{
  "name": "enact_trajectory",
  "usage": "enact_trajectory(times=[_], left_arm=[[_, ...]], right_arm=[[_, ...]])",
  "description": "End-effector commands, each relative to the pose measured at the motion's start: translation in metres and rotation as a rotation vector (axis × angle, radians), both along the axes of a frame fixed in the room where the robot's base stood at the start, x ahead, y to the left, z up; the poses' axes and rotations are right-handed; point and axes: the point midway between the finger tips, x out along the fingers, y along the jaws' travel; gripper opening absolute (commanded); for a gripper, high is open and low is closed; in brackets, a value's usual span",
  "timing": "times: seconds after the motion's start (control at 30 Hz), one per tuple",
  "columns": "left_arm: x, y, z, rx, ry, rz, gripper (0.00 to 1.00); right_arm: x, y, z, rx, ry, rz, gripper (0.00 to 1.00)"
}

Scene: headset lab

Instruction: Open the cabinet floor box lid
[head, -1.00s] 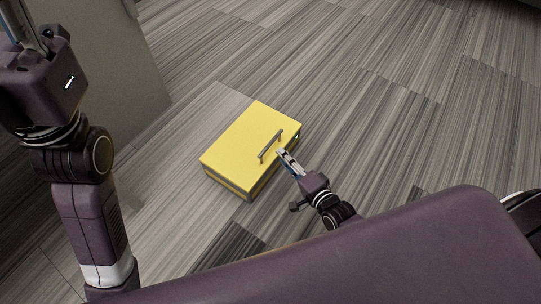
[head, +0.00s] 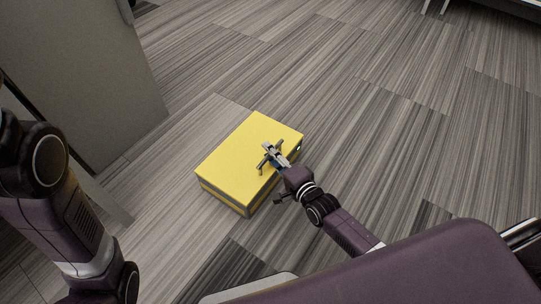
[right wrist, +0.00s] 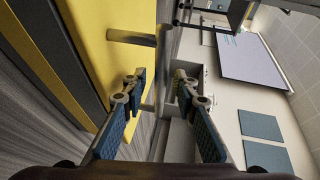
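The floor box is a yellow case (head: 235,158) on the carpet, its lid down flat. A metal bar handle (head: 262,170) stands on top near its right edge. In the right wrist view the yellow surface (right wrist: 105,55) fills the left side, and the handle (right wrist: 130,37) sticks out from it. My right gripper (head: 270,153) is at the handle and partly covers it. In the right wrist view my right gripper (right wrist: 158,88) has its fingers apart, the bar running near the gap between them; contact cannot be told. My left gripper is outside the view.
A grey cabinet (head: 90,75) stands at the upper left, apart from the box. The striped carpet (head: 390,120) is clear to the right of the box. White furniture legs (head: 436,6) show at the top right.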

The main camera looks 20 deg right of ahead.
Motion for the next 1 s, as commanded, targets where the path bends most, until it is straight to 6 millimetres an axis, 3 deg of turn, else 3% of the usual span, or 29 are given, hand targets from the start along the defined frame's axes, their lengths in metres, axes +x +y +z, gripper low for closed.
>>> enact_trajectory(times=[0.2,0.47,1.0], left_arm=[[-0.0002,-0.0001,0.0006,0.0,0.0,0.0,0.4],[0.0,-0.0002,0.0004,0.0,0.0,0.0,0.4],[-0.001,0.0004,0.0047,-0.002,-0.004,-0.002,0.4]], right_arm=[[0.0002,0.0001,0.0,0.0,0.001,0.0,0.27],[-0.0001,0.0002,-0.0001,0.0,0.001,0.0,0.0],[0.0005,0.001,0.0045,-0.001,0.001,0.001,0.0]])
